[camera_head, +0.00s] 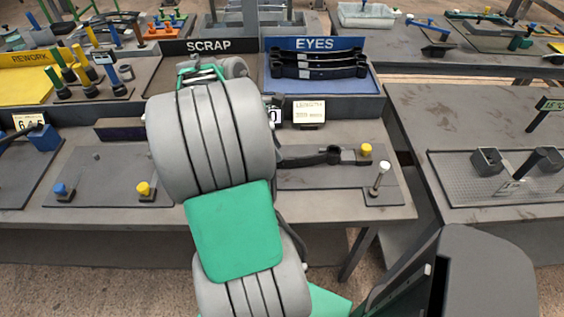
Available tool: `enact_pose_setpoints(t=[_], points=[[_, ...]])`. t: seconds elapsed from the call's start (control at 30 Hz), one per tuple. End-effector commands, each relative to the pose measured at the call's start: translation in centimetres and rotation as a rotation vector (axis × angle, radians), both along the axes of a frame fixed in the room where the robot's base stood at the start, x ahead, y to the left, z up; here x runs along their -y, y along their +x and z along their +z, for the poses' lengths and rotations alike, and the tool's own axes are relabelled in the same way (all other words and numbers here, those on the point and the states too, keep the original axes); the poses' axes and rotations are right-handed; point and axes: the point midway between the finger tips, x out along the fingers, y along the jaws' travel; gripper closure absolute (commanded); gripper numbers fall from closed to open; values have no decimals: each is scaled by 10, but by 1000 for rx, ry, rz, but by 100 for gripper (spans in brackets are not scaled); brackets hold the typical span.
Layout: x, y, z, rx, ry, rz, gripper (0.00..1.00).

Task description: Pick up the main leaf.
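Dark spring leaves with rolled ends lie stacked in the blue bin (377,84) under the EYES sign; the upper one is a black leaf (318,56). Another dark bar-like part (312,158) lies on the bench plate, with a thick rounded piece on it; its left portion is hidden behind my arm. No label marks which one is the main leaf. My grey and green arm rises through the middle of the picture. My gripper's fingertips are hidden behind the arm, so its opening does not show.
A yellow-topped peg (366,150) and a white-topped peg (381,176) stand near the plate's right end. Blue and yellow knobs stand at the left. The SCRAP bin (166,76) is left of EYES. A gap separates this bench from the right table (440,115).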

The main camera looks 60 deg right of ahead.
Motion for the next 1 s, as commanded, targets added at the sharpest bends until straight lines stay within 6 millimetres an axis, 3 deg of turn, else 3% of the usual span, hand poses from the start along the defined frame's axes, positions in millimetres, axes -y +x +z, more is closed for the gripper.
enact_pose_setpoints(t=[0.33, 0.6, 1.0], points=[[13, -19, -51, 2, 0, -2, 68], [14, -20, -57, 5, -3, 0, 68], [14, -20, -56, 5, -2, 0, 100]])
